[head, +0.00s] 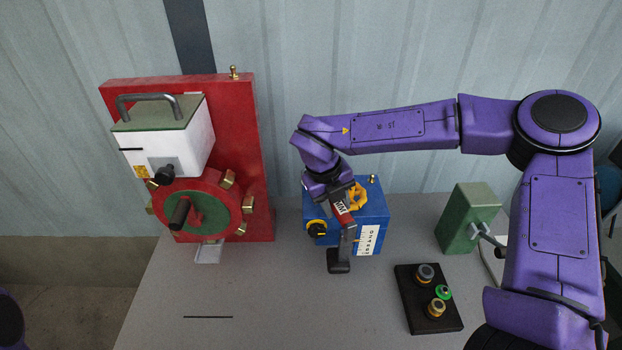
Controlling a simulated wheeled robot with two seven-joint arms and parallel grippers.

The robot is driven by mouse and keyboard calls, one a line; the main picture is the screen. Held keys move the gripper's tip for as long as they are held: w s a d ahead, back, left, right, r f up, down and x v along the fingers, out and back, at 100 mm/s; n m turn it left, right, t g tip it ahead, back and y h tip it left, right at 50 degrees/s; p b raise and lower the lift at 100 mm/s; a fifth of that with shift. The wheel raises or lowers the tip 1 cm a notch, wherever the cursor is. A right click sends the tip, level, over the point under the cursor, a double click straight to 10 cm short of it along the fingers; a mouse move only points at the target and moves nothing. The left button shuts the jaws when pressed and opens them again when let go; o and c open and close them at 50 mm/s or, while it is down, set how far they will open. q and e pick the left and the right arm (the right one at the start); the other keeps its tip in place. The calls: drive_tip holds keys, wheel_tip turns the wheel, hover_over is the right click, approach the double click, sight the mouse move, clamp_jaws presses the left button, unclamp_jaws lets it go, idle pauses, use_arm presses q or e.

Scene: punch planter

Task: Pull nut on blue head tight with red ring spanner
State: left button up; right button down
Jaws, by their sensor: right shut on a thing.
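The blue head (376,215) is a blue box standing on the grey table, with a yellow handwheel, a black knob with a yellow collar, and a white label on its front. A small brass fitting (371,179) sits on top. My right gripper (337,193) is in front of it, shut on the red ring spanner (342,212). I cannot tell whether that end touches anything. Its ring and the nut are not clear. My left gripper is out of view.
A red panel (258,160) at left carries a white box (160,140) with a handle and a round flange with several brass nuts. A black block (410,290) with ringed fittings and a green block (468,215) stand at right.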

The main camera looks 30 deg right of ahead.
drive_tip(key=shift+f+b, duration=0.3)
drive_tip(key=shift+f, duration=0.15)
drive_tip(key=shift+r, duration=0.1)
drive_tip(key=shift+r+p, duration=0.35)
drive_tip(key=shift+p, duration=0.1)
idle(0.4)
drive_tip(key=shift+p, duration=0.3)
drive_tip(key=shift+f+b, duration=0.35)
drive_tip(key=shift+f, duration=0.1)
idle(0.4)
drive_tip(key=shift+r, duration=0.1)
